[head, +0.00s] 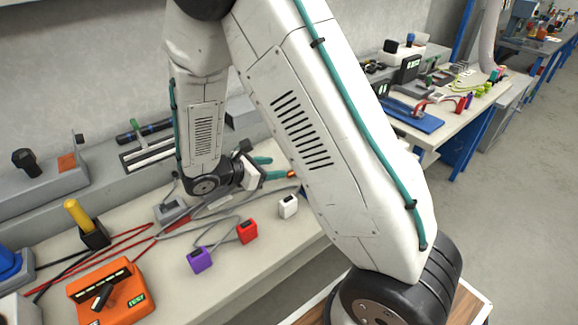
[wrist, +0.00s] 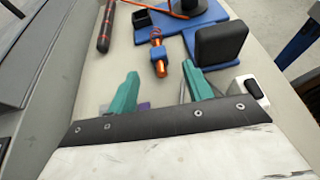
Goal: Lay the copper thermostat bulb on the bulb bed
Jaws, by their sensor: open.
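My gripper (wrist: 158,88) has two teal fingers spread apart with nothing between their tips. In the head view my gripper (head: 268,168) is low over the bench, partly hidden by my arm. The copper thermostat bulb (wrist: 160,68) appears as an orange-copper rod with a blue block around its middle. It lies on the bench just beyond the fingertips, roughly in line with the gap, and looks apart from them. A bit of copper also shows beside the fingers in the head view (head: 288,174). I cannot tell which of the blue parts beyond is the bulb bed.
A black upright panel (wrist: 221,43) on a blue base stands right of the bulb. A small black box (wrist: 142,18) is beyond it. A dark red-marked rod (wrist: 106,25) lies to the left. White (head: 288,206), red (head: 247,231) and purple (head: 200,259) blocks sit on the bench.

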